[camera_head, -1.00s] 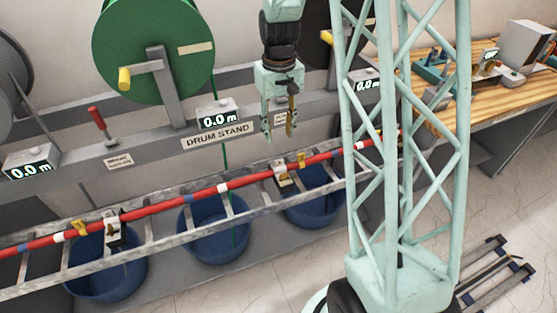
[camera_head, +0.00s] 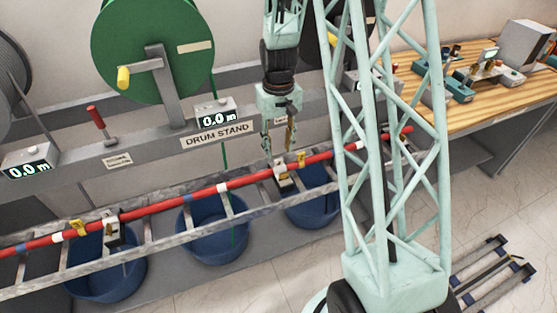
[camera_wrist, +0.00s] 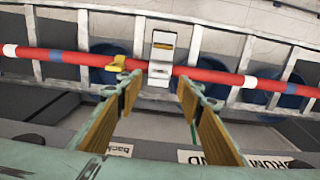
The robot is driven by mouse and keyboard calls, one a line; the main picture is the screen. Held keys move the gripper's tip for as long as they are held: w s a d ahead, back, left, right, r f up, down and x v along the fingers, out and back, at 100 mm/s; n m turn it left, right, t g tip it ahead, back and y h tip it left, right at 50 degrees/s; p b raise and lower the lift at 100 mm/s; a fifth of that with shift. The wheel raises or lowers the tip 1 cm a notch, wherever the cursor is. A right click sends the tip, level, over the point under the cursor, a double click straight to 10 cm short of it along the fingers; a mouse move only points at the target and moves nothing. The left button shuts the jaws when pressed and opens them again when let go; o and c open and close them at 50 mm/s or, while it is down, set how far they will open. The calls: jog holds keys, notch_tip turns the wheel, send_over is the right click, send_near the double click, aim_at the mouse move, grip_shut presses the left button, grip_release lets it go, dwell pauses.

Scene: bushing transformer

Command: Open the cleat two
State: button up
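A red cable (camera_head: 180,202) runs along a grey ladder-like tray (camera_head: 166,241). A small metal cleat (camera_head: 283,182) sits on the cable below my gripper (camera_head: 278,150), and another cleat (camera_head: 113,232) sits farther left. In the wrist view the nearer cleat (camera_wrist: 161,58) is a pale metal block across the cable, centred just beyond and between my fingertips. My gripper (camera_wrist: 160,85) is open and empty, pointing down at this cleat. The fingers appear apart from the cleat. A yellow tag (camera_wrist: 116,64) is on the cable to its left in the wrist view.
Blue tubs (camera_head: 214,228) stand under the tray. Behind it is the drum stand (camera_head: 215,135) with a green drum (camera_head: 150,50), a red-handled lever (camera_head: 97,118) and "0.0 m" displays. A wooden workbench (camera_head: 485,95) stands at the right.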

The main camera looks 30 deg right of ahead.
aim_at(279, 159)
jog(key=shift+f, duration=3.2)
jog(key=shift+c, duration=0.4)
jog(key=c, duration=1.1)
